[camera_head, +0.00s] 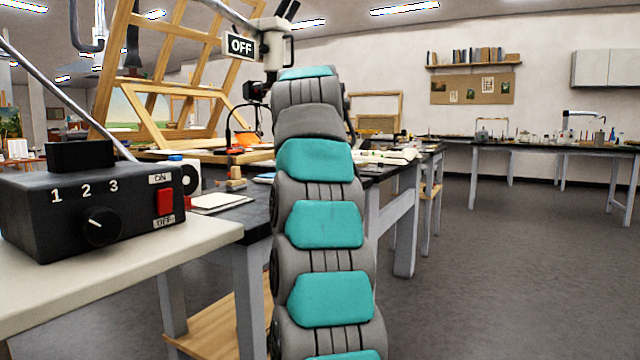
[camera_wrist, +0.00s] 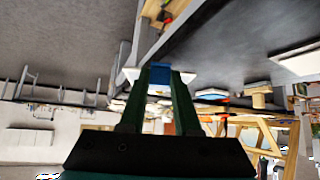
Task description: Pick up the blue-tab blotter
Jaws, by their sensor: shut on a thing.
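The blue-tab blotter shows in the wrist view as a blue tab (camera_wrist: 159,73) with white parts (camera_wrist: 188,77) sticking out on both sides. My gripper (camera_wrist: 159,80) is shut on it, with the blue tab between the two dark green fingertips. The blotter is held up, with dark worktop and grey floor behind it in the picture. The fingers hide part of the white. In the head view my arm blocks the gripper and the blotter.
A black control box (camera_head: 95,205) with a dial and red switch stands on a pale table at left. A dark worktop (camera_head: 255,212) behind holds a white pad (camera_head: 215,201) and wooden frames (camera_head: 185,110). Grey floor (camera_head: 500,260) at right is clear.

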